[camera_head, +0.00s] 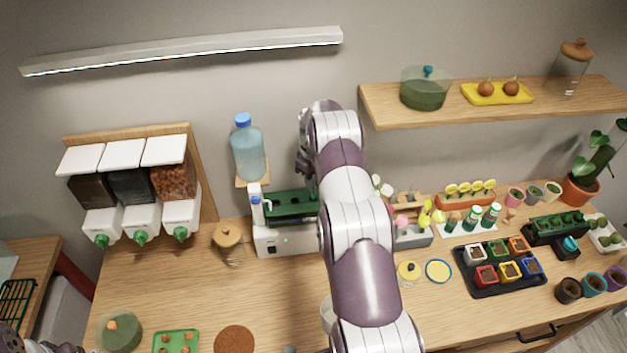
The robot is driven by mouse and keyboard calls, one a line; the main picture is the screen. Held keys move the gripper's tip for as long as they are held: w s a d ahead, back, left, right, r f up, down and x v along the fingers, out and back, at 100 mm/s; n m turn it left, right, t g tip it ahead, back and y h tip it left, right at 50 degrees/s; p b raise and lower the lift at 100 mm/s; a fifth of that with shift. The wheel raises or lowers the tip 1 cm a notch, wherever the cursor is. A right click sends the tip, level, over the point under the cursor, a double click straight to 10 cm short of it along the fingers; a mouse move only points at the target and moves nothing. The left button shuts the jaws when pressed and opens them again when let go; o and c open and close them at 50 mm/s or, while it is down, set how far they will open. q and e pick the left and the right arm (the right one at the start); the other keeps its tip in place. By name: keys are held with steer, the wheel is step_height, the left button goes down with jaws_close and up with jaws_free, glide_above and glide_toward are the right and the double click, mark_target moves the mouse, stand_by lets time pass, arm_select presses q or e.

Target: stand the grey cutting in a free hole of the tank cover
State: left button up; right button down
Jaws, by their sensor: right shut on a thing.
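The tank (285,241) is a white box on the table with a dark green cover (290,208) on top. My right arm crosses the middle of the picture and hides the cover's right end. My right gripper (304,163) is above and behind the cover, small and dark beside my wrist. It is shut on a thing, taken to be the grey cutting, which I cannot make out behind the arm. The cover's holes are too small to tell which are free. Only dark parts of my left arm show in the lower left corner; its gripper is not in view.
A blue-capped water bottle (248,150) stands on a support behind the tank's left end. Food dispensers (135,190) are at left. A grey block (412,238) with coloured items stands right of my arm. A black tray (500,283) of small pots is farther right. A shelf (490,105) is above.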

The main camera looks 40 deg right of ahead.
mark_target(314, 198)
steer(key=shift+f+b, duration=1.5)
steer(key=shift+f, duration=0.4)
steer(key=c, duration=0.6)
jaws_free()
steer(key=shift+r+p, duration=1.65)
steer(key=shift+r, duration=1.95)
